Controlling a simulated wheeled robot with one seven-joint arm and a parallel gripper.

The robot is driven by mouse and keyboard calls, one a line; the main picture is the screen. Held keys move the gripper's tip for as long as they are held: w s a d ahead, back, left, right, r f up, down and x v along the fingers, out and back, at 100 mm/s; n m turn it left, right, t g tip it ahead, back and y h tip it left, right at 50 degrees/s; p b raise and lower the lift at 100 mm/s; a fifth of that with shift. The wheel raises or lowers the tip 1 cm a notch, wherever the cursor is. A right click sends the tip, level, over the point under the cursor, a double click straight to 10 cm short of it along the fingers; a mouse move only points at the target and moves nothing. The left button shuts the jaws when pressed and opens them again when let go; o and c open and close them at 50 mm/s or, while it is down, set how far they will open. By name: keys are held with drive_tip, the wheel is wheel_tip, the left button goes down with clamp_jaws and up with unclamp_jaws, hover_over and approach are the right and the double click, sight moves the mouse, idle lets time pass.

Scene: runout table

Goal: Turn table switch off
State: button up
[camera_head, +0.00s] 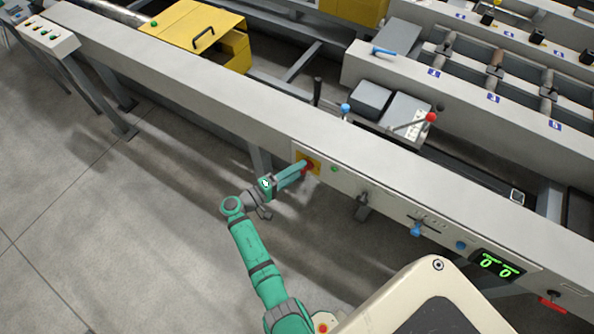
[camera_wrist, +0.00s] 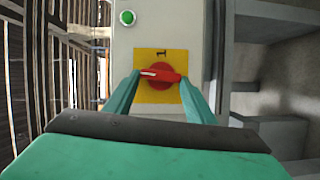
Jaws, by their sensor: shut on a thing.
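The table switch is a red rotary knob (camera_wrist: 160,76) on a yellow square plate (camera_wrist: 157,97), set in the grey front face of the runout table (camera_head: 222,93). In the wrist view the knob's bar lies across the picture, with a pale mark at its left end. A "1" is printed on the plate beside the knob. My gripper (camera_wrist: 156,80) has its two teal fingers on either end of the bar, shut on the knob. In the head view the gripper (camera_head: 306,166) reaches the yellow plate, and the fingers partly hide the knob.
A green button (camera_wrist: 127,17) sits near the plate. A red-knobbed lever (camera_head: 431,117) stands above. The floor at left is clear.

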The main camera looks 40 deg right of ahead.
drive_tip(key=shift+f+n, duration=0.1)
drive_tip(key=shift+n, duration=0.4)
idle(0.3)
drive_tip(key=o, duration=1)
drive_tip(key=shift+o, duration=0.2)
drive_tip(key=shift+a, duration=0.1)
drive_tip(key=a, duration=1)
drive_tip(key=shift+a, duration=0.35)
drive_tip(key=shift+f, duration=0.1)
